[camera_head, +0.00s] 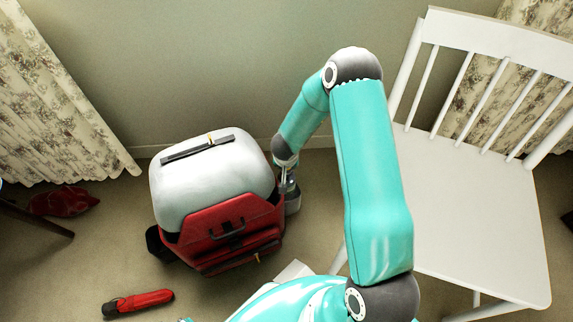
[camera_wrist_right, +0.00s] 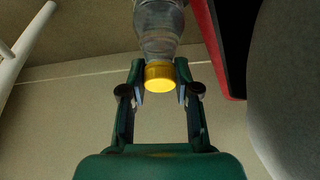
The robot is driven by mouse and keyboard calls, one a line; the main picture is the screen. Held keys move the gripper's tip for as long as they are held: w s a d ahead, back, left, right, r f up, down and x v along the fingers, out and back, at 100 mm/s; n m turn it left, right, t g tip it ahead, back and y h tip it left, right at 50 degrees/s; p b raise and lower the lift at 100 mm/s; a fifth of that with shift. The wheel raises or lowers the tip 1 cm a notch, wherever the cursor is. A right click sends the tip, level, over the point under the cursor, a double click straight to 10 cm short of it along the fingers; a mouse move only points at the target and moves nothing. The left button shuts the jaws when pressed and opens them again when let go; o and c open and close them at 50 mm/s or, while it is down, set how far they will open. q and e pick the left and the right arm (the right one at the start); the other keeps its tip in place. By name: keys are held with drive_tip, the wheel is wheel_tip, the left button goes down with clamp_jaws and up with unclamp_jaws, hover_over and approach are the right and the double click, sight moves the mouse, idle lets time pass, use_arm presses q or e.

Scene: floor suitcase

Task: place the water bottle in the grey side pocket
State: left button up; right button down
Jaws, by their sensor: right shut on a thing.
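The water bottle (camera_wrist_right: 158,28) is clear with a yellow cap (camera_wrist_right: 159,77). My right gripper (camera_wrist_right: 160,88) is shut on it at the cap end, one finger on each side, and the bottle's far end runs out of the top of the wrist view. In the head view my right gripper (camera_head: 288,178) is at the right side of the red and grey suitcase (camera_head: 235,228), pointing down. A small grey shape (camera_head: 293,203) sits just below it against the suitcase; I cannot tell whether it is the side pocket or whether the bottle is inside. My left gripper is not in view.
A white chair (camera_head: 470,205) stands to the right of my right arm. A red folded umbrella (camera_head: 140,302) lies on the floor at front left. A red cloth item (camera_head: 65,202) lies at far left. The wall is close behind the suitcase.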

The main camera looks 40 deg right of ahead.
drive_tip(key=shift+f, duration=0.6)
drive_tip(key=c, duration=0.8)
unclamp_jaws()
drive_tip(key=shift+c, duration=0.2)
drive_tip(key=shift+r, duration=0.1)
drive_tip(key=shift+r, duration=0.2)
drive_tip(key=p+v, duration=0.6)
drive_tip(key=v, duration=0.6)
drive_tip(key=shift+r+p, duration=0.3)
drive_tip(key=shift+r, duration=0.05)
